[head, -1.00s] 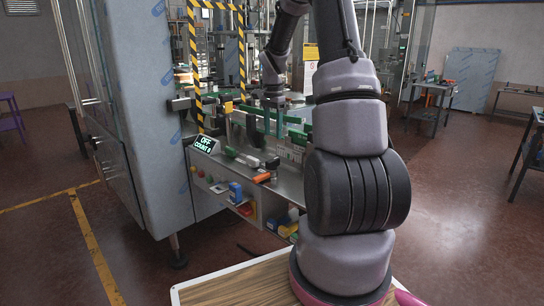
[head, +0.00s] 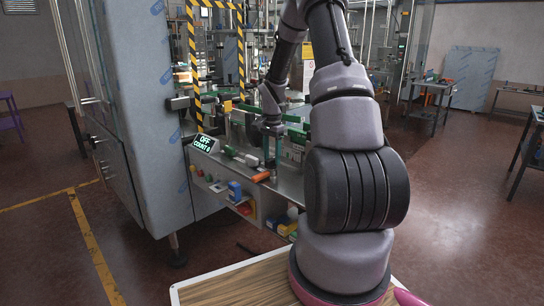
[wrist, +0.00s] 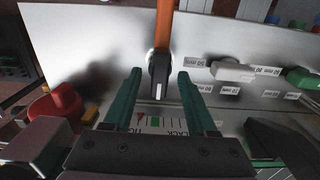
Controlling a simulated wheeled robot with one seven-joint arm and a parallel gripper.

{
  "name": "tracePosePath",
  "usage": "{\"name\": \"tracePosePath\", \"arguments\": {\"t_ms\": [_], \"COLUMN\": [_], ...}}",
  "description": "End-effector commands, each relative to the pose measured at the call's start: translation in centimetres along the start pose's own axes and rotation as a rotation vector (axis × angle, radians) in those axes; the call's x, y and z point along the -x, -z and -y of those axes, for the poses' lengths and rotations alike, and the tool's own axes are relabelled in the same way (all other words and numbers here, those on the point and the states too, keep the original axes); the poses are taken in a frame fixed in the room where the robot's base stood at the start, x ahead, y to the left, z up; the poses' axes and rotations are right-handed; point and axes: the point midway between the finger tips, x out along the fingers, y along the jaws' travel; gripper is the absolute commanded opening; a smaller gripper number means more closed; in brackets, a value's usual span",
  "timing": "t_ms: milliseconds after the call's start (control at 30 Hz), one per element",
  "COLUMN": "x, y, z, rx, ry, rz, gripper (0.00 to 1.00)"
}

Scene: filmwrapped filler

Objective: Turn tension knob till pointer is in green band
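The tension knob (wrist: 161,73) is black with a white mark, on the metal panel in the wrist view. My gripper (wrist: 159,75) is open, its green fingers on either side of the knob with a gap at each side. A white scale (wrist: 168,124) marked with SLACK at its right shows between the fingers, partly cut off by the gripper body. It has a green band (wrist: 155,122) and a red pointer (wrist: 140,117), which stands left of the band. In the head view my gripper (head: 271,156) is low over the machine's front ledge; the knob is too small to tell there.
An orange handle (wrist: 164,28) lies just beyond the knob. A red mushroom button (wrist: 64,104) is at the left. A grey lever (wrist: 232,72) and a green one (wrist: 303,79) with mm labels are at the right. A display (head: 204,143) reads OFF, COUNT 0.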

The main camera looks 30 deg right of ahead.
Motion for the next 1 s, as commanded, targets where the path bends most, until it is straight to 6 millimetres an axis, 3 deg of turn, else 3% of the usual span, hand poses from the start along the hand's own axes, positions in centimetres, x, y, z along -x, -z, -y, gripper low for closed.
{"name": "tracePosePath", "arguments": {"t_ms": [33,133,167,567,1000], "x": [0.02,0.03,0.03,0.06,0.09], "y": [0.00,0.00,0.00,0.01,-0.02], "z": [0.00,0.01,0.01,0.01,0.07], "rx": [0.000,0.000,0.000,0.051,0.384], "ry": [0.000,0.000,0.000,0.000,0.001], "rz": [0.000,0.000,0.000,-0.001,-0.001], "gripper": [0.42,0.04,0.00,0.00,0.00]}}
